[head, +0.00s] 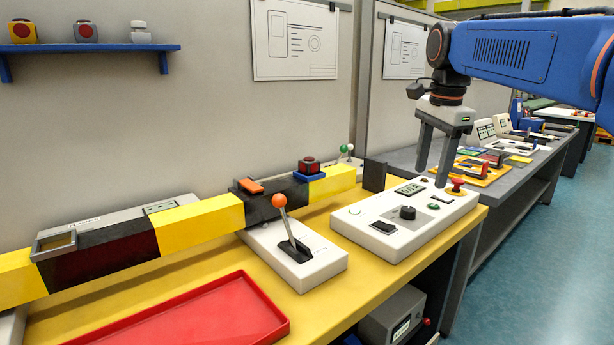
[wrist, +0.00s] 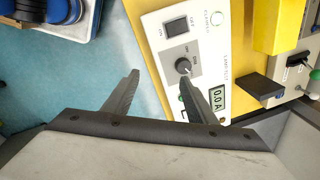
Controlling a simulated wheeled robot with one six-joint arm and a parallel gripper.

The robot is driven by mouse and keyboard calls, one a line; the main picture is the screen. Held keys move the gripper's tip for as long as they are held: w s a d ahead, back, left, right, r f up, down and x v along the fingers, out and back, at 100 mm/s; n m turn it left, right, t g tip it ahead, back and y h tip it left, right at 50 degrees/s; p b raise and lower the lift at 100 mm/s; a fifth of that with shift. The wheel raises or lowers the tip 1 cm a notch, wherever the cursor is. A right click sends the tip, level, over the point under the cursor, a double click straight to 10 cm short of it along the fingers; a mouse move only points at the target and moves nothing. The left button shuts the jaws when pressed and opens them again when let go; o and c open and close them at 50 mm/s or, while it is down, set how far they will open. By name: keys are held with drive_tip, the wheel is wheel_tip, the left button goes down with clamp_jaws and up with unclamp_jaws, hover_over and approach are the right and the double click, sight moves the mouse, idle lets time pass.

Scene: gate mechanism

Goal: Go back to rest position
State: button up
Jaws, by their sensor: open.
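My gripper (head: 432,180) is at the end of the blue arm at the upper right in the head view. Its two fingers point down, apart and empty, over the right part of the white control box (head: 375,250). In the wrist view, the gripper (wrist: 160,90) has its fingers spread, with one in front of the box near the black knob (wrist: 183,66) and the other over blue floor. The box also carries a display (wrist: 220,102), a black switch (wrist: 177,27) and a red button (head: 456,186). Whether a finger touches the box, I cannot tell.
A yellow and black striped bar (head: 205,224) runs along the yellow table. A lever box (head: 316,268) with an orange-knobbed lever (head: 283,212) stands left of the control box. A red tray (head: 200,318) lies in front. A grey bench (head: 484,196) stands behind. Blue floor (head: 550,255) is clear at right.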

drive_tip(key=s+f+n+t, duration=0.3)
drive_tip(key=s+f+n, duration=1.2)
drive_tip(key=s+f, duration=1.1)
drive_tip(key=shift+d+f+n, duration=0.15)
drive_tip(key=shift+f+n, duration=0.15)
drive_tip(key=shift+f, duration=0.05)
